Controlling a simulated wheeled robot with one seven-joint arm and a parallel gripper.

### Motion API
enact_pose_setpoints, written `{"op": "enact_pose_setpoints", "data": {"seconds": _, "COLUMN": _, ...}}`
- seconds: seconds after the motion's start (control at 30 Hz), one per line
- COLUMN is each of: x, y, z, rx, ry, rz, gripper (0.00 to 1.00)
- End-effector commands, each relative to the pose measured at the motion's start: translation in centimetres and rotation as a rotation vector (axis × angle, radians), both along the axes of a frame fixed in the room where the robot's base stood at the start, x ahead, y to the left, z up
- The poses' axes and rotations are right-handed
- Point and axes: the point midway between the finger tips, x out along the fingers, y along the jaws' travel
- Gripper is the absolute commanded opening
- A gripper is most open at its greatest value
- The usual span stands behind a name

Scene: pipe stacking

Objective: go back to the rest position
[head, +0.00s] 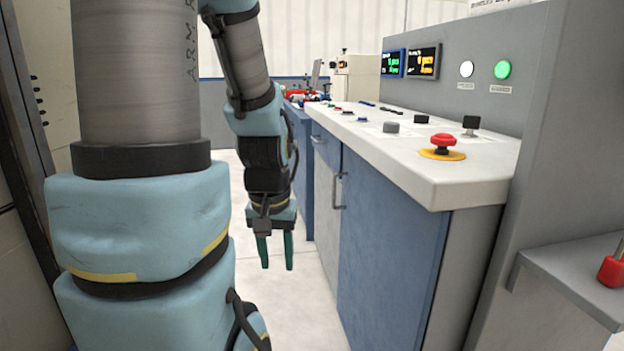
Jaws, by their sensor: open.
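My gripper (276,252) hangs with its two green fingers pointing down, apart and with nothing between them. It is over the pale floor, to the left of the blue and white cabinet front. No pipes can be made out in this view. My arm fills much of the left side and hides what is behind it.
The control console (470,180) on the right has a red stop button (443,141), knobs, lamps and two displays. Cabinet handles (338,190) stick out near my gripper. A grey ledge (575,275) with a red-based lever stands at the right. Floor (290,315) is clear below my gripper.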

Motion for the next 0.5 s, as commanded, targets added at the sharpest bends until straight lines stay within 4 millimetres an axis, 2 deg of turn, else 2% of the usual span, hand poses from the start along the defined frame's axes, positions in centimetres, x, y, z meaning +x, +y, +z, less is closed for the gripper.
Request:
{"op": "enact_pose_setpoints", "data": {"seconds": 0.03, "x": 0.0, "y": 0.0, "z": 1.2, "rx": 0.000, "ry": 0.000, "rz": 0.000, "gripper": 0.44}}
{"op": "enact_pose_setpoints", "data": {"seconds": 0.33, "x": 0.0, "y": 0.0, "z": 5.6, "rx": 0.000, "ry": 0.000, "rz": 0.000, "gripper": 0.44}}
{"op": "enact_pose_setpoints", "data": {"seconds": 0.47, "x": 0.0, "y": 0.0, "z": 8.6, "rx": 0.000, "ry": 0.000, "rz": 0.000, "gripper": 0.44}}
{"op": "enact_pose_setpoints", "data": {"seconds": 0.5, "x": 0.0, "y": 0.0, "z": 10.0, "rx": 0.000, "ry": 0.000, "rz": 0.000, "gripper": 0.44}}
